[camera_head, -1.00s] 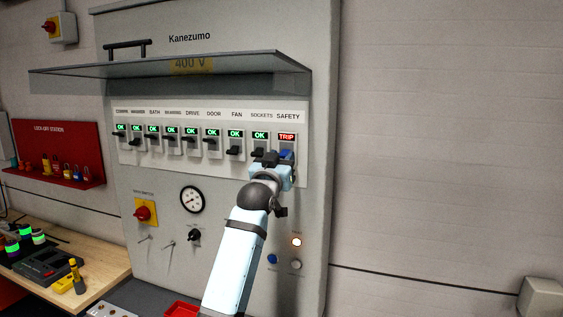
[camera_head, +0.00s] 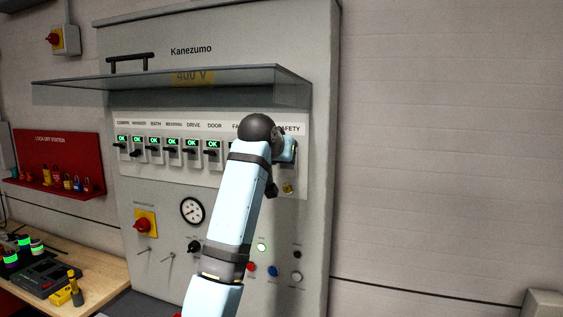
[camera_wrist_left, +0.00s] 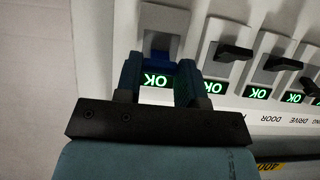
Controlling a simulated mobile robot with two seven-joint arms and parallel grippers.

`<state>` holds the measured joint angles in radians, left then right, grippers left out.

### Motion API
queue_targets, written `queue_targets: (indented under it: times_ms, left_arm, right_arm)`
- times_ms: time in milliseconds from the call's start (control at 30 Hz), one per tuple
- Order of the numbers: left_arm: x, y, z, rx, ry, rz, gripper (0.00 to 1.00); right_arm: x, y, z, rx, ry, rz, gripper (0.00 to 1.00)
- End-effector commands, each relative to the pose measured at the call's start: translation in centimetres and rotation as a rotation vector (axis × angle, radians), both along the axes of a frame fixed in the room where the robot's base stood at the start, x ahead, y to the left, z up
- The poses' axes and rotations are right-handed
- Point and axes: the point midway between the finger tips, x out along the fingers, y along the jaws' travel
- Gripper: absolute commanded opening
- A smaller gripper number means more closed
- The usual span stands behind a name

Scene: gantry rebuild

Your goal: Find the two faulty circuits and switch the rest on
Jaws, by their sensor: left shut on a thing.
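A row of breakers sits on the white strip of the grey Kanezumo cabinet (camera_head: 320,200). In the head view the breakers from COMPR. to DOOR (camera_head: 213,148) show green OK displays and black levers; my arm hides FAN and SOCKETS and most of SAFETY. My left gripper (camera_wrist_left: 158,62) is at the SAFETY breaker, its two fingers shut on the blue lever (camera_wrist_left: 158,58). The display between the fingers (camera_wrist_left: 157,80) reads OK in green. The neighbouring breakers in the wrist view also read OK. My right gripper is not in view.
A clear raised cover (camera_head: 170,84) marked 400 V juts out above the breakers. A red lock-off board (camera_head: 55,152) and wooden bench (camera_head: 100,265) stand left.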

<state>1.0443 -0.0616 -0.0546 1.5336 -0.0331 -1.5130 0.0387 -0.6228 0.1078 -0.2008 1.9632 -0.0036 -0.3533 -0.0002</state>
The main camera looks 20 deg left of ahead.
Motion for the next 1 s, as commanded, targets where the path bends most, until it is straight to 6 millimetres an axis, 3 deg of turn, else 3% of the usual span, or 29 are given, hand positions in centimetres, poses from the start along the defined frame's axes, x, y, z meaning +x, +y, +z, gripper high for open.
queue_targets:
  times_ms: [733, 767, 833, 867, 1000]
  left_arm:
    - [0.21, 0.02, 0.47, 0.003, 0.086, 0.000, 0.12]
    - [0.21, 0.02, 0.47, 0.003, 0.086, 0.000, 0.41]
    - [0.21, 0.02, 0.47, 0.003, 0.085, 0.000, 0.57]
    - [0.21, 0.02, 0.46, 0.003, 0.086, 0.000, 0.62]
    - [0.21, 0.01, 0.42, 0.003, 0.086, 0.000, 0.62]
  right_arm:
    - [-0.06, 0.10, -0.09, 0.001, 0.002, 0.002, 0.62]
    - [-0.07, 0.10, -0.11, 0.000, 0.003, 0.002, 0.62]
    - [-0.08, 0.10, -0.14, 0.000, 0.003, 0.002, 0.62]
    - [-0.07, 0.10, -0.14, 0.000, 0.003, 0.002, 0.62]
    - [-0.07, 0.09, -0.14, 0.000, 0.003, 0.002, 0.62]
